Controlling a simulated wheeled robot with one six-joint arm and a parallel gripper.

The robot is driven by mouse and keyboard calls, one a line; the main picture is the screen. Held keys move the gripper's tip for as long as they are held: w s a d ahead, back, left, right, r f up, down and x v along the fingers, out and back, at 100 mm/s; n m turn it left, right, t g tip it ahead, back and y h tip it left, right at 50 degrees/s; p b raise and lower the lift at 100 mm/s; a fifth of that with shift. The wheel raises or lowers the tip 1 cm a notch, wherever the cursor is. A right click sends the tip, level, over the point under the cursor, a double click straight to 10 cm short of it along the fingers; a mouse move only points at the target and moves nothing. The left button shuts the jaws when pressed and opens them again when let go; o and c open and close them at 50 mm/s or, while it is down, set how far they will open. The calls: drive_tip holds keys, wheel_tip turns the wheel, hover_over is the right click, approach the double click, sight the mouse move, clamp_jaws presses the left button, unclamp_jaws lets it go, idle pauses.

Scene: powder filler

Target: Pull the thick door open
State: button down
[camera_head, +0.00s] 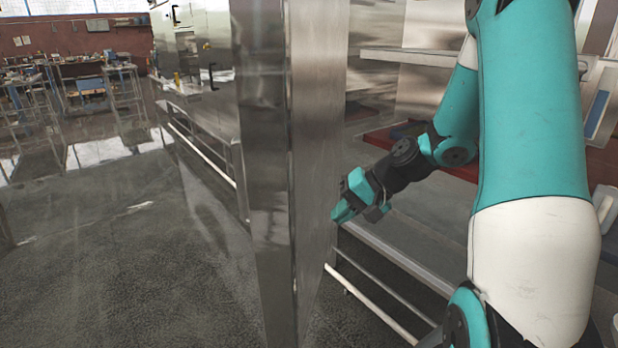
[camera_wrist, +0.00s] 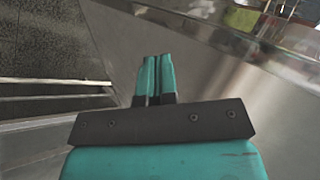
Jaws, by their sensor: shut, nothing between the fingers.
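The thick metal door (camera_head: 318,140) stands swung out from the machine in the middle of the head view, its edge (camera_head: 266,170) turned toward me. It is open, with the bay behind it showing on the right. My gripper (camera_head: 345,208) is on the inner side of the door, close to its face. I cannot tell if it touches. In the wrist view the two teal fingers (camera_wrist: 154,76) are together and empty, in front of a smooth grey metal surface (camera_wrist: 212,85) that looks like the door. No handle shows on this door.
A pale rail (camera_head: 372,305) runs low along the machine behind my gripper. Inside the bay is a red ledge (camera_head: 390,137). More steel cabinets with black handles (camera_head: 212,77) stand behind the door. The floor (camera_head: 120,270) to the left is clear; workbenches (camera_head: 100,75) are far back.

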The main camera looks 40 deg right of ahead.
drive_tip(key=m+t+p, duration=0.1)
drive_tip(key=m+p, duration=0.1)
approach(298, 225)
drive_tip(key=shift+h, duration=0.3)
drive_tip(key=p+x, duration=0.4)
drive_tip(key=x, duration=0.1)
drive_tip(key=shift+a+f, duration=0.2)
drive_tip(key=shift+f, duration=0.15)
drive_tip(key=shift+w+a+f+p, duration=0.15)
drive_tip(key=shift+w+a+p, duration=0.15)
drive_tip(key=shift+w+p, duration=0.1)
